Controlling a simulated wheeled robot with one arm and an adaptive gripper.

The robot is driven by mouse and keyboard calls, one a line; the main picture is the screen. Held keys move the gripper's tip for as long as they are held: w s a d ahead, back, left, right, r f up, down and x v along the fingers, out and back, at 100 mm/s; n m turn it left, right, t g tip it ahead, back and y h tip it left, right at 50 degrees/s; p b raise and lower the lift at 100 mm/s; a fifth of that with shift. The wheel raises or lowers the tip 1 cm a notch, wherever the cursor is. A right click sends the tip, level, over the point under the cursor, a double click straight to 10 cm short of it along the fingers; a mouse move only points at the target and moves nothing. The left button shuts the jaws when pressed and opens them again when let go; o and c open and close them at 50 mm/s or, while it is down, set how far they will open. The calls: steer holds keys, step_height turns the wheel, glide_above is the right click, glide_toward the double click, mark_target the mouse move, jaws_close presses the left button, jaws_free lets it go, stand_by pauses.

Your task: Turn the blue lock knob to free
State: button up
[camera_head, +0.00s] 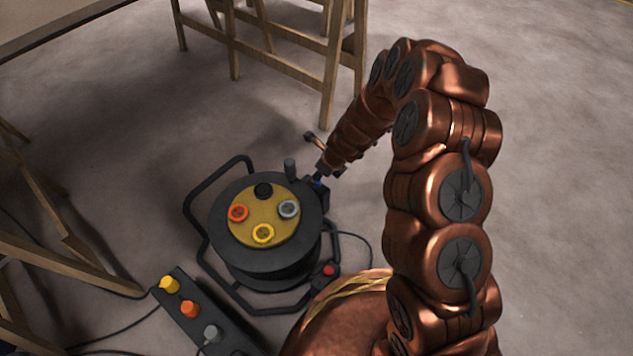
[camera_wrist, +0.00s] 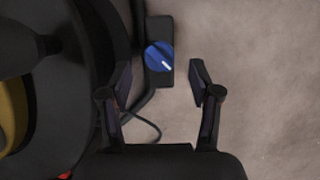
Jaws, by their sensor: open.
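The blue lock knob (camera_wrist: 159,57) shows in the wrist view as a round blue knob with a white pointer mark slanting to the lower right. It sits on a small dark block (camera_wrist: 166,78) beside the cable reel (camera_head: 226,253). My gripper (camera_wrist: 160,84) is open, its two dark fingers apart, one to each side of the block in the picture and a little below the knob. Nothing is between the fingertips that I can see them touch. In the head view my gripper (camera_head: 319,178) is at the reel's right side, and the knob is mostly hidden there.
The reel carries a yellow disc with coloured sockets and a black tubular frame. A dark strip (camera_head: 214,318) with yellow, orange and grey plugs lies in front of it. A red button (camera_head: 329,269) sits at the reel's foot. Wooden trestles (camera_head: 283,61) stand behind. Floor to the right is clear.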

steer(key=b+x, duration=0.1)
steer(key=x, duration=0.2)
steer(key=shift+a+f, duration=0.1)
steer(key=shift+f, duration=0.3)
steer(key=shift+r, duration=0.1)
steer(key=shift+c, duration=0.3)
steer(key=shift+w, duration=0.1)
steer(key=c, duration=1.1)
